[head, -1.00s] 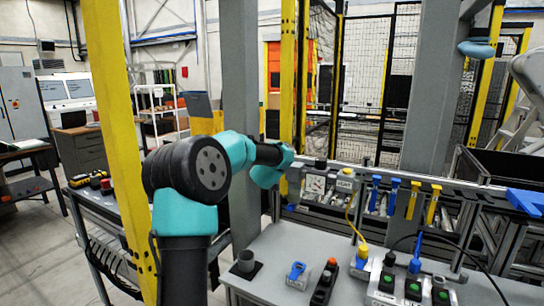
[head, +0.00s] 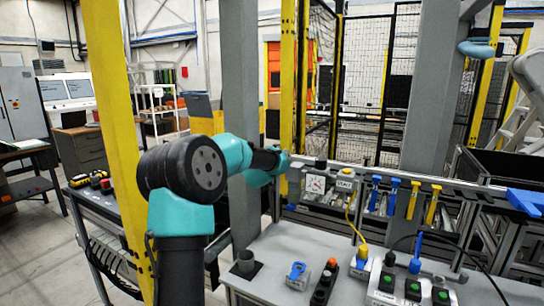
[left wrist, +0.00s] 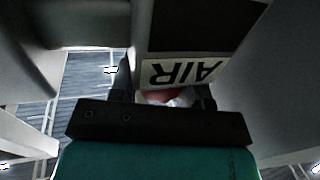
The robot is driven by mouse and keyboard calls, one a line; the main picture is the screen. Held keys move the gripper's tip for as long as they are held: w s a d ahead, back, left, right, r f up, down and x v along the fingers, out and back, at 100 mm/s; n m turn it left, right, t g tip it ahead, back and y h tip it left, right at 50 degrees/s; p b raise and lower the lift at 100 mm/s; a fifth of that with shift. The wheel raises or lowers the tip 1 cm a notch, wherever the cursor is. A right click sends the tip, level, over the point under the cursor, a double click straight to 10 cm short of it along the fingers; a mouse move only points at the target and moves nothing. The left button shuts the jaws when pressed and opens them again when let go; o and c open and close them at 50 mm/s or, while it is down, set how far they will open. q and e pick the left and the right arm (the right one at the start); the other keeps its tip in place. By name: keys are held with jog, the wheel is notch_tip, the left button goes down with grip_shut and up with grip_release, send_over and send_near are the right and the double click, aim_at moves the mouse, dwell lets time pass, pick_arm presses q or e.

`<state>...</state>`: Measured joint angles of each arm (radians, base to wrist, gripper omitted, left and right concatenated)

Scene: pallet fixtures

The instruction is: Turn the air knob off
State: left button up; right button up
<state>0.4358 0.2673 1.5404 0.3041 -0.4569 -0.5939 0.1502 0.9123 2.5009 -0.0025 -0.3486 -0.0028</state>
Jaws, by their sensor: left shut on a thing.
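In the left wrist view, the white label reading AIR (left wrist: 180,73) shows upside down on a dark housing (left wrist: 195,25). Just below it, a reddish knob with a pale edge (left wrist: 163,97) sits between the fingers of my left gripper (left wrist: 163,91), which is shut on it. The gripper's dark body hides most of the knob, so its angle cannot be told. In the head view, my left arm reaches to the left end of the rail behind the bench, near a round gauge (head: 316,184); its fingers cannot be made out there. My right gripper is not in view.
A white sign (head: 344,184) and a yellow cable (head: 352,222) are right of the gauge. Blue and yellow handles hang along the rail. Button boxes (head: 412,290) and a blue-topped device (head: 296,271) stand on the grey bench (head: 285,240). A grey post (head: 240,110) rises beside my arm.

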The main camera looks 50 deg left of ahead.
pick_arm(q)
jog(key=shift+s+a+r+m+t+h, duration=0.1)
jog(key=shift+r+m+t+h, duration=0.05)
jog(key=shift+m+t+h, duration=0.55)
jog(key=shift+a+r+m+t+h, duration=0.1)
jog(key=shift+m+t+h, duration=0.1)
jog(key=shift+m+h, duration=0.5)
jog(key=shift+d+h, duration=0.1)
jog(key=shift+h, duration=0.6)
jog(key=o, duration=0.9)
jog(key=shift+f, duration=0.2)
jog(key=shift+o, duration=0.2)
jog(key=shift+d, duration=0.1)
jog(key=v, duration=1.7)
jog(key=shift+s+f, duration=0.15)
